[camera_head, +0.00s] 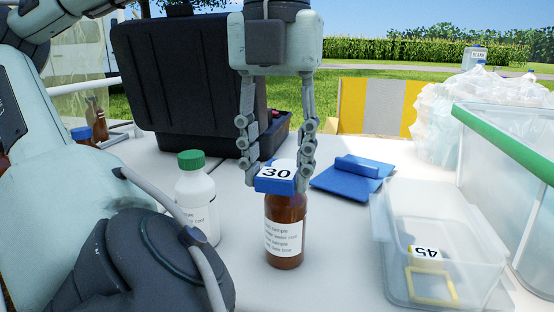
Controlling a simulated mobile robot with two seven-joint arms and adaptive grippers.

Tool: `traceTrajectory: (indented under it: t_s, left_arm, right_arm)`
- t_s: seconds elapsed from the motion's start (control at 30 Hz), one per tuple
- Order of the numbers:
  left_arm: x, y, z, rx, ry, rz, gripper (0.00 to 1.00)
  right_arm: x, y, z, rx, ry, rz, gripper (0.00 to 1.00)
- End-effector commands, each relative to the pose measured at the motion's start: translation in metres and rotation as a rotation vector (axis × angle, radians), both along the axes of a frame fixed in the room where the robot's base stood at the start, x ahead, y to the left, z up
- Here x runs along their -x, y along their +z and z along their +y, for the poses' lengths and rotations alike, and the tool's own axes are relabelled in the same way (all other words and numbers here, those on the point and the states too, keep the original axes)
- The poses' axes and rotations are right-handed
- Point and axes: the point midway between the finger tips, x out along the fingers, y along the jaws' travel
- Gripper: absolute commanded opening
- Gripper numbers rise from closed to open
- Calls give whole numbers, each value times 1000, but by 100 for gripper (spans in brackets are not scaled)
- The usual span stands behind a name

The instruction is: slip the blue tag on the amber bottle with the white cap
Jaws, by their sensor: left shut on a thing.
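The blue tag (275,179) with the number 30 is at the top of an amber bottle (286,210), which stands upright on the white table. My left gripper (276,180) comes down from above and is shut on the tag. Part of a white cap (284,163) shows between the fingers, just above and behind the tag. The tag's face hides the bottle's neck, so I cannot tell whether its loop is around the neck or still over the cap. My right gripper is not in view.
A white bottle with a green cap (197,198) stands close on the left. A blue clipboard-like object (352,178) lies behind on the right. A clear box (400,283) at right holds a yellow tag (432,287) marked 45. A black case (165,85) stands behind.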

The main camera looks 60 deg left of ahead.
Motion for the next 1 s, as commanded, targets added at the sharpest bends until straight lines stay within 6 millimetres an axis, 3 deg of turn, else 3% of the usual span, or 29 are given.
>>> traceTrajectory:
  t_s: [0.7,0.73,0.9,1.0]
  left_arm:
    - [0,-13,0,0,0,0,23]
    - [0,-13,0,0,0,0,42]
    - [0,-13,0,0,0,0,63]
    - [0,-13,0,0,0,0,63]
  right_arm:
    - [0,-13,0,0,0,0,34]
    - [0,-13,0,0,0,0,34]
    - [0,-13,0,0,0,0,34]
    - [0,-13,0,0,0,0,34]
